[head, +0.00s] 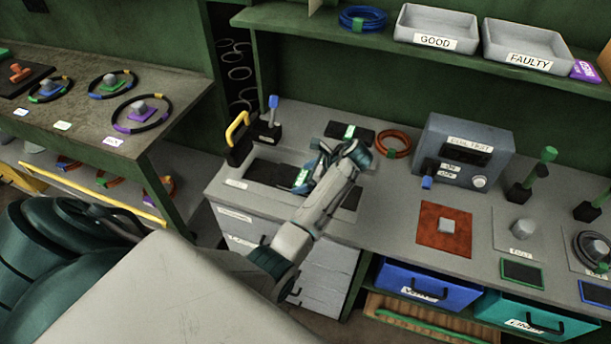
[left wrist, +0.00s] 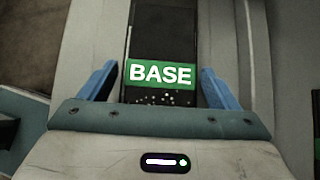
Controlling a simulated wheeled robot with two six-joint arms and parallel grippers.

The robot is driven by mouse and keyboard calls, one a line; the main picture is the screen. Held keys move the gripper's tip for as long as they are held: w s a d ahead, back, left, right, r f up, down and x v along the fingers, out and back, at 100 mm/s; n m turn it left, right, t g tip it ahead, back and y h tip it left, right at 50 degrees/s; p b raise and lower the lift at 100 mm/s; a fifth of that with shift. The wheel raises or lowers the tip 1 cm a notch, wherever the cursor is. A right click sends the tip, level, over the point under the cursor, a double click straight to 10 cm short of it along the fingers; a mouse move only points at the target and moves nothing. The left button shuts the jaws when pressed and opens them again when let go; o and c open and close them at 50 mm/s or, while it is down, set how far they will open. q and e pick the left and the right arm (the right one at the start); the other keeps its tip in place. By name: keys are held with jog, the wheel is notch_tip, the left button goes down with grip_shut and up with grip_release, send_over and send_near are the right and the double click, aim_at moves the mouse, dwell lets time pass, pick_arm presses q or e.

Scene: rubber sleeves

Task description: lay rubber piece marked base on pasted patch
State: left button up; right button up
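The rubber piece marked BASE (left wrist: 160,74) is a black strip with a green label, seen in the left wrist view. It lies between the blue fingers of my left gripper (left wrist: 160,86), which are spread apart with a gap on each side. In the head view, my left gripper (head: 312,178) is low over the recessed tray on the bench, beside a green-labelled black piece (head: 301,177). Pale specks show on the black just below the BASE label; I cannot tell whether they are paste. The pasted patch is not clearly identifiable. My right gripper is not in view.
Another black piece with a green label (head: 349,131) lies behind the arm. An orange ring (head: 393,144) and a grey control box (head: 464,150) stand to its right. A yellow-handled tool (head: 238,138) stands left. A rust-coloured mat (head: 444,229) lies at the right front.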

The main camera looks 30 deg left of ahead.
pick_arm(q)
jog(key=shift+o, duration=0.2)
jog(key=shift+w+d+r, duration=0.1)
jog(key=shift+d+r, duration=0.05)
jog(key=shift+r, duration=0.1)
jog(key=b+v, duration=0.1)
jog(key=v, duration=1)
jog(key=shift+d+r+b, duration=0.15)
jog(key=shift+r+b, duration=0.15)
jog(key=shift+b, duration=0.1)
jog(key=shift+f, duration=0.1)
